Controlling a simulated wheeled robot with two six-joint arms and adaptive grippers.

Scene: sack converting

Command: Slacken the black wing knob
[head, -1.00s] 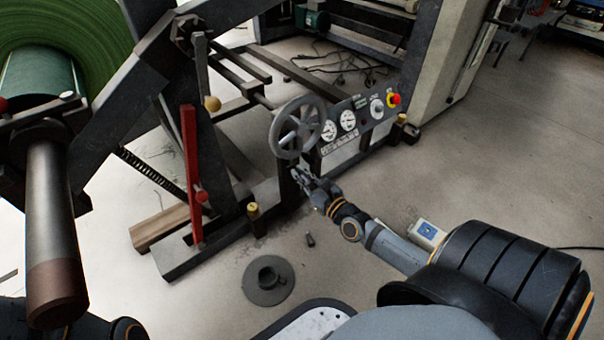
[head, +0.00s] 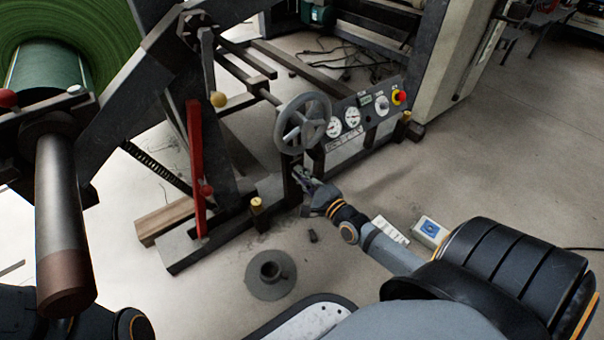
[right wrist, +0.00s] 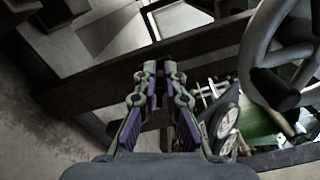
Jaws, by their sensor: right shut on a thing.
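My right gripper (head: 299,173) is at the dark post (head: 291,190) just below the grey handwheel (head: 303,123). In the right wrist view its two fingers (right wrist: 160,72) are close together, shut on a dark thing at the machine's dark bar. This fits the black wing knob, but the knob is mostly hidden by the fingertips and its wings cannot be made out. The handwheel also shows in the right wrist view (right wrist: 258,52), to the right of the fingers and apart from them. My left gripper is out of view.
A gauge panel (head: 345,145) with a red stop button (head: 399,97) stands right of the handwheel. A red lever (head: 196,165) stands to the left. A grey round-based part (head: 270,290) lies on the floor. A blue-and-white box (head: 428,232) is beside my right arm.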

